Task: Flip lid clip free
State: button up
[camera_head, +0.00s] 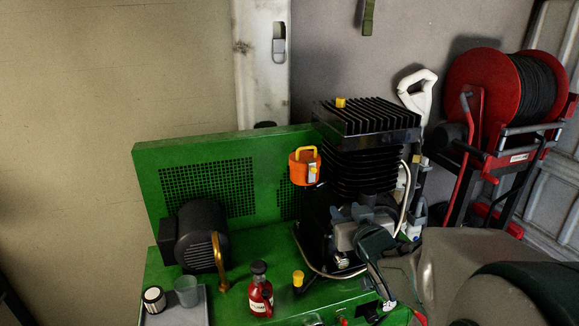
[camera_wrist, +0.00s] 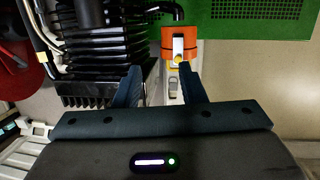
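An orange box (camera_head: 300,170) with a yellow handle (camera_head: 306,150) sits at the left side of the black finned block. A pale clip (camera_head: 312,172) with a yellow part is on its front. In the wrist view, the orange box (camera_wrist: 165,42) is at the top centre, with the pale clip plate (camera_wrist: 178,45) and its yellow tip (camera_wrist: 178,61) facing me. My gripper (camera_wrist: 159,69) is open and empty, its two dark blue fingers apart. The clip shows beyond the gap, towards the right finger. In the head view, my gripper (camera_head: 355,212) is below and right of the box.
The black finned block (camera_head: 365,125) stands close right of the box. A green perforated panel (camera_head: 145,180) is behind. A motor (camera_head: 203,235), a red bottle (camera_head: 259,290) and a tray (camera_head: 195,313) are lower left. A red hose reel (camera_head: 485,85) stands right.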

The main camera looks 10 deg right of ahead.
notch_tip(320, 180, up, 2)
jog(key=a+n+t+y, duration=0.1)
jog(key=t+y, duration=0.1)
jog(key=p, duration=0.2)
send_near(314, 170)
jog(key=w, duration=0.5)
jog(key=w+a, duration=0.1)
jog(key=w, duration=0.2)
jog(key=shift+a, duration=0.1)
jog(key=shift+s, duration=0.1)
grip_shut()
